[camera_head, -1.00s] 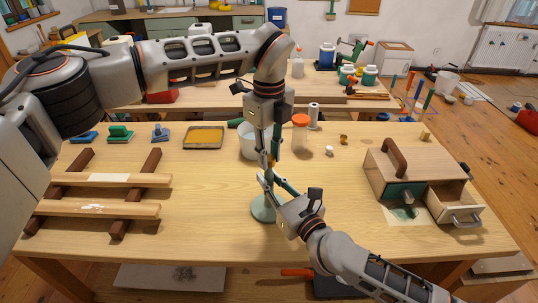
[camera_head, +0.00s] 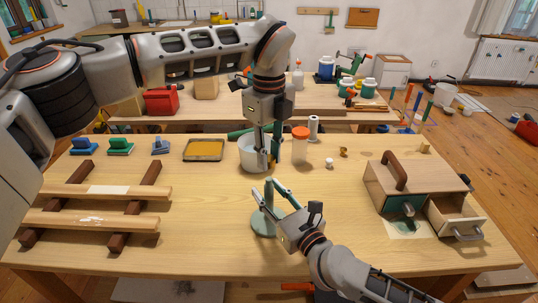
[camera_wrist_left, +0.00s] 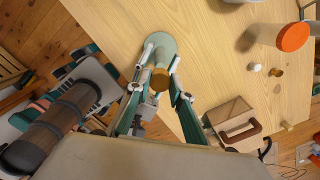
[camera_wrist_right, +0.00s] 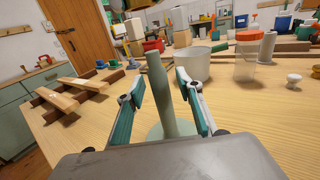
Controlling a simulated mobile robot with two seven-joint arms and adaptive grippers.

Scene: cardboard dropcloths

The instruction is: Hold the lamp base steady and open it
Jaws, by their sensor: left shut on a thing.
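The lamp base, a pale green round foot (camera_head: 263,224) with an upright tapering post (camera_wrist_right: 163,95), stands on the table. Its foot also shows in the left wrist view (camera_wrist_left: 163,42). My left gripper (camera_head: 266,165) is above the post and shut on a round brass-coloured piece (camera_wrist_left: 160,80). The post's top is bare in the right wrist view.
A white pot (camera_head: 251,153) and an orange-lidded jar (camera_head: 300,146) stand behind the lamp. A wooden box with an open drawer (camera_head: 456,218) is at right. Wooden racks (camera_head: 95,207) lie at left. The table between lamp and box is clear.

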